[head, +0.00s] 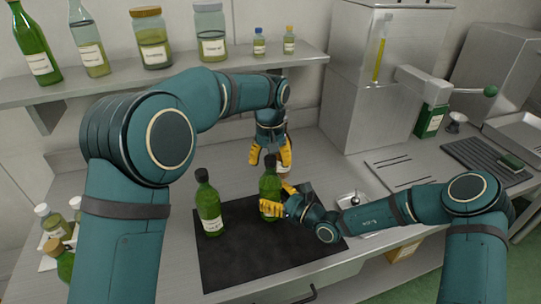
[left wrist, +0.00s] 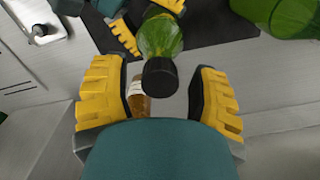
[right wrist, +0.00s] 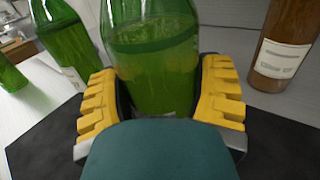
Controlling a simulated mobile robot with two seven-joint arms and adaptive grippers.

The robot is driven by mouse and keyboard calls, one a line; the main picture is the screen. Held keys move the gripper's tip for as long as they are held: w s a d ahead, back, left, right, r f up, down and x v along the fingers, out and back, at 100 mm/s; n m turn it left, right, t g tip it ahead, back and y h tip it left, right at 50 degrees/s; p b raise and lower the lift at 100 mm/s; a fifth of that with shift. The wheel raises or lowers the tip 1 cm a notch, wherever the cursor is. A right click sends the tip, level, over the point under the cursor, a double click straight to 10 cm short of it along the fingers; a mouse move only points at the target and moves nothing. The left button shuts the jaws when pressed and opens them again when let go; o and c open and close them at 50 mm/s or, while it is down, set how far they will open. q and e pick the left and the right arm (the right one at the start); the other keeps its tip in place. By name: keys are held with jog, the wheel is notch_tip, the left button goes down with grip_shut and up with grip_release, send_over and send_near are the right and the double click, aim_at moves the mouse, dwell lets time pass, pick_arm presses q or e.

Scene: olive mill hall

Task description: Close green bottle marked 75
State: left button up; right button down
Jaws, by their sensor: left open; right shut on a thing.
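A green bottle (head: 268,185) with a dark cap stands upright on the dark mat (head: 243,262). My right gripper (head: 277,200) is shut around its body; the right wrist view also shows the bottle (right wrist: 155,60) between the yellow fingers. My left gripper (head: 271,156) is open above it, pointing down. In the left wrist view the black cap (left wrist: 160,76) sits on the bottle's top, between the spread fingers and not visibly touched. A second green bottle (head: 209,205), also dark-capped, stands to the left on the mat. I cannot read a 75 on any label.
A brown bottle (right wrist: 285,45) with a pale label stands close behind the held bottle. A shelf (head: 190,85) with jars and bottles runs along the wall. Small bottles (head: 50,220) stand at the left. The mat's front part is bare.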

pick_arm(q)
grip_shut()
dwell(0.3)
jog(key=shift+c, duration=0.5)
grip_release()
jog(key=shift+r, duration=2.3)
